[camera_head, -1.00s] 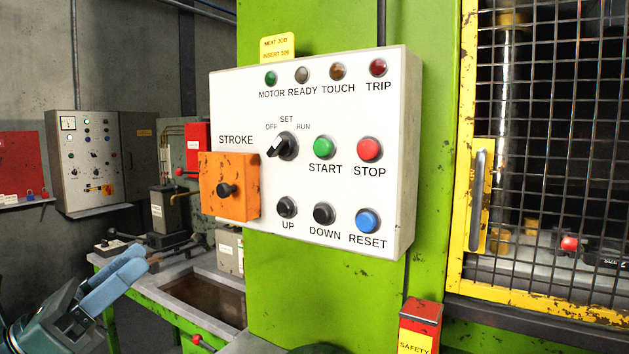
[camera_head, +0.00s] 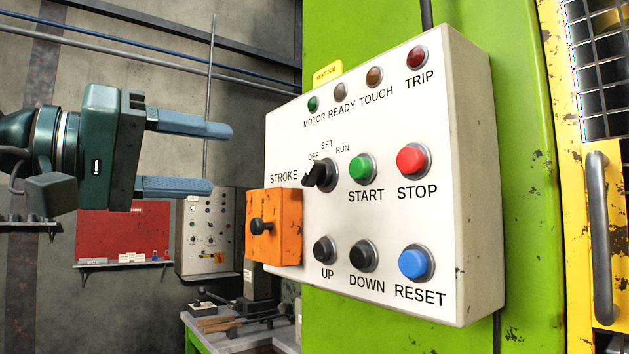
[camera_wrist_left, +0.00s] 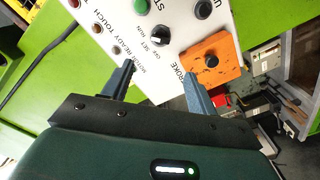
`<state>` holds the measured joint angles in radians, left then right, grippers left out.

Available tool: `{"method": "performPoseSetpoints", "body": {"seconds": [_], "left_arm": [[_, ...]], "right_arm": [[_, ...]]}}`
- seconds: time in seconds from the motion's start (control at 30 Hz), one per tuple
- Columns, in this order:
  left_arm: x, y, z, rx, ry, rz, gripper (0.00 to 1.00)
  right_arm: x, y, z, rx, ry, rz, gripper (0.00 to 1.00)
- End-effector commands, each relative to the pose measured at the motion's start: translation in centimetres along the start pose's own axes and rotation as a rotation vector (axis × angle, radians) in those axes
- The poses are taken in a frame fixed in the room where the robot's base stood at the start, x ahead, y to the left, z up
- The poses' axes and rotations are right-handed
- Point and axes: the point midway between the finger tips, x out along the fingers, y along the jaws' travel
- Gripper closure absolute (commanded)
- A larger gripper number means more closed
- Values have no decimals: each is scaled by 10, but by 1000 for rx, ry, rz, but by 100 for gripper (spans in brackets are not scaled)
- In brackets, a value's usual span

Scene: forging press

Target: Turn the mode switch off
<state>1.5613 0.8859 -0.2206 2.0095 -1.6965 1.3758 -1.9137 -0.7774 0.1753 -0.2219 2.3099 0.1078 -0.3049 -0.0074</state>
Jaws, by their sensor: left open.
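The mode switch (camera_head: 321,174) is a black knob with a white mark on the white control panel (camera_head: 468,240), below the labels OFF, SET and RUN. Its handle points left, to the OFF side; I cannot tell its exact setting. In the left wrist view the mode switch (camera_wrist_left: 160,41) lies beyond the fingertips. My left gripper (camera_head: 221,159) is open and empty, left of the panel, with its blue fingers pointing right. In the left wrist view my left gripper (camera_wrist_left: 159,70) has its fingers apart, with nothing between them. My right gripper is out of view.
An orange box (camera_head: 285,225) with a black knob juts from the panel's lower left. The green START button (camera_head: 361,167) and red STOP button (camera_head: 412,160) are right of the switch.

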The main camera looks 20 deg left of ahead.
Motion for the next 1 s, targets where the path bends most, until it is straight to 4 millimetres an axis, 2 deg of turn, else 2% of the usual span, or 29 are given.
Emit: {"method": "performPoseSetpoints", "body": {"seconds": [0.17, 0.4, 0.6, 0.8, 1.0], "left_arm": [[31, 2, 1, -5, -9, 4, 42], [82, 2, 2, -7, -11, 5, 42], [113, 1, 1, -7, -8, 4, 42], [125, 1, 2, -6, -6, 4, 42], [126, 1, 2, -6, -6, 4, 42]], "right_arm": [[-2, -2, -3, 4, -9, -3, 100], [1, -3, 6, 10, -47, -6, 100], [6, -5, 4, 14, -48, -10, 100], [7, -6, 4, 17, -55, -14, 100], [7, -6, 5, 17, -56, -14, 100]]}}
